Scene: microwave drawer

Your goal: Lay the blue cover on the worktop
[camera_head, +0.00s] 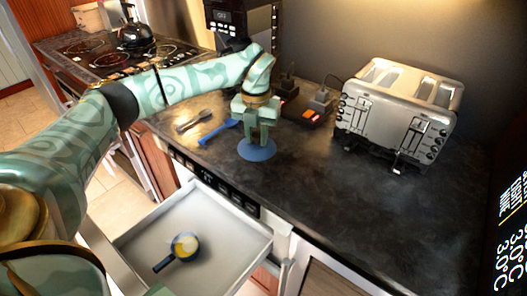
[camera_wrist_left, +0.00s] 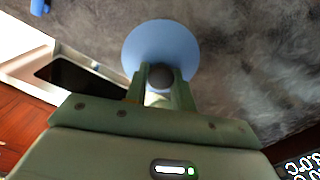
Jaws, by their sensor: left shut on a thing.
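The blue cover (camera_head: 257,153) is a flat round disc with a dark knob (camera_wrist_left: 160,77) at its centre. My left gripper (camera_head: 259,137) points down and is shut on that knob. In the left wrist view the cover (camera_wrist_left: 139,44) spreads out beyond the fingers. The cover is level, at or just above the dark worktop (camera_head: 310,170), near its front edge; I cannot tell whether it touches.
An open drawer (camera_head: 128,243) below holds a small dark-blue pan (camera_head: 185,246). A silver toaster (camera_head: 385,125) stands to the right. A blue utensil (camera_head: 217,131) and a grey one (camera_head: 194,121) lie left of the cover. The worktop's front right is clear.

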